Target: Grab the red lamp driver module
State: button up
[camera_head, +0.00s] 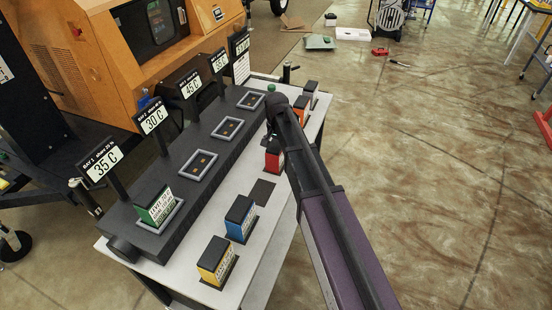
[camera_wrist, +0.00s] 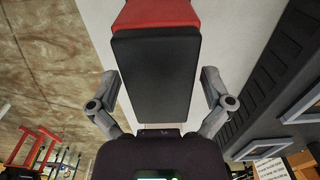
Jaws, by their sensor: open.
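The red lamp driver module (camera_head: 274,160) stands on the white tabletop (camera_head: 267,225), partly covered by my arm in the head view. In the wrist view its black top (camera_wrist: 155,75) and a red part (camera_wrist: 156,14) fill the middle. My gripper (camera_wrist: 159,84) is open, with one finger on each side of the module's black part. A gap shows between each finger and the module. In the head view my arm largely hides the fingers.
A blue module (camera_head: 240,219) and a yellow module (camera_head: 216,261) stand nearer on the table. An orange module (camera_head: 301,108) stands beyond. A green module (camera_head: 157,206) sits in the dark rack (camera_head: 135,238), below bay signs. Empty bays (camera_head: 198,166) lie behind it.

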jog(key=shift+f+b, duration=0.5)
jog(key=shift+f, duration=0.25)
jog(key=c, duration=1.2)
